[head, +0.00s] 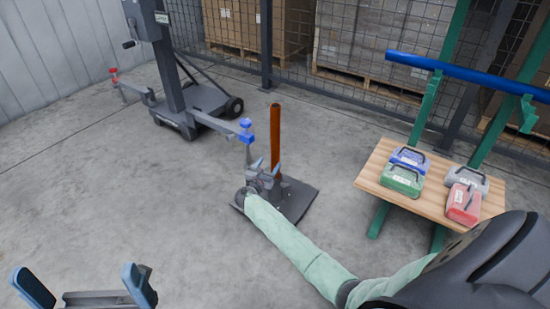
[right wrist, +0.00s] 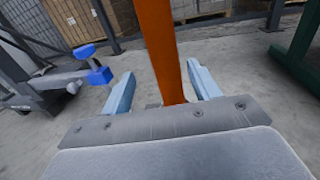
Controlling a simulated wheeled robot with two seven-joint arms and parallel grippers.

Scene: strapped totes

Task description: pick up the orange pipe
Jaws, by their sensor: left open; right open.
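The orange pipe (head: 275,135) stands upright on a dark flat base plate (head: 298,203) on the floor. My right gripper (head: 268,178) is at the lower part of the pipe, above the plate. In the right wrist view, the pipe (right wrist: 158,40) rises between the two pale blue fingers of my right gripper (right wrist: 162,88). The fingers are open, with a gap visible on each side of the pipe. The pipe's lower end is hidden behind the gripper body in that view. My left gripper (head: 85,282) is open and empty at the bottom left of the head view.
A wheeled grey lift stand (head: 178,70) has two arms, one blue-tipped (head: 245,128) close to the pipe. A wooden table (head: 433,190) with several coloured totes and a blue bar (head: 470,75) on green posts are at right. The floor at left is clear.

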